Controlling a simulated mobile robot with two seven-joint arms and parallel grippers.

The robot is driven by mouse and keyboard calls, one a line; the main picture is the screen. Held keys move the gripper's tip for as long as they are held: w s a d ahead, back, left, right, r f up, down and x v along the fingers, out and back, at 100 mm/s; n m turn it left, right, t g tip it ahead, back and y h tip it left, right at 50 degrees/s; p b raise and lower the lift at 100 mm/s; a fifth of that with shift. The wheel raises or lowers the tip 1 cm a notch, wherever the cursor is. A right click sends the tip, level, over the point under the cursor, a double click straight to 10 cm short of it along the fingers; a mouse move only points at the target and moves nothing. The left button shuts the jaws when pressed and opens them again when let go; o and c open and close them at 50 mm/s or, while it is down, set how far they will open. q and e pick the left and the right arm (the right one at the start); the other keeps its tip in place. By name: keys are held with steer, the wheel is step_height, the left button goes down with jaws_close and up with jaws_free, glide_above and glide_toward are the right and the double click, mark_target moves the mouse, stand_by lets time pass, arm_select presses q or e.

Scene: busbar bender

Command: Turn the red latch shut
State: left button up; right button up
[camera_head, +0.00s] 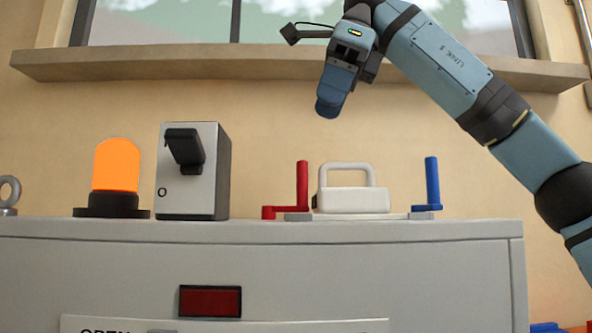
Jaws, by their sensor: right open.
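The red latch (302,185) stands on top of the grey cabinet (420,231), just left of a white block with a handle (352,200). Its tall arm points up and a short foot reaches left at its base. My right gripper (329,107) hangs above the latch and a little to its right, in front of the wall, clear of everything. It points down and is open and empty; the gap between its fingers is hard to see from here. My left gripper is not in view.
A blue latch (432,183) stands upright right of the white block. A grey switch box (217,180) with a black knob and a lit orange lamp (116,165) stand to the left. A window sill (180,65) runs behind my gripper.

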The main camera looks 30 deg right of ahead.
mark_target(303, 166)
steer(key=p+x, duration=0.1)
steer(key=x, duration=0.8)
steer(key=shift+w+d+f, duration=0.15)
steer(key=shift+w+f, duration=0.05)
steer(key=shift+w, duration=0.05)
steer(key=shift+a+f, duration=0.25)
steer(key=shift+f, duration=0.2)
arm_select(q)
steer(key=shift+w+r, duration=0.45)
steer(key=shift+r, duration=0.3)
arm_select(e)
steer(key=shift+w+f, duration=0.1)
steer(key=shift+w, duration=0.05)
steer(key=c, duration=0.6)
jaws_close()
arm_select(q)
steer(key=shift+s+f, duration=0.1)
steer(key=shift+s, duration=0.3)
arm_select(e)
steer(key=shift+d, duration=0.1)
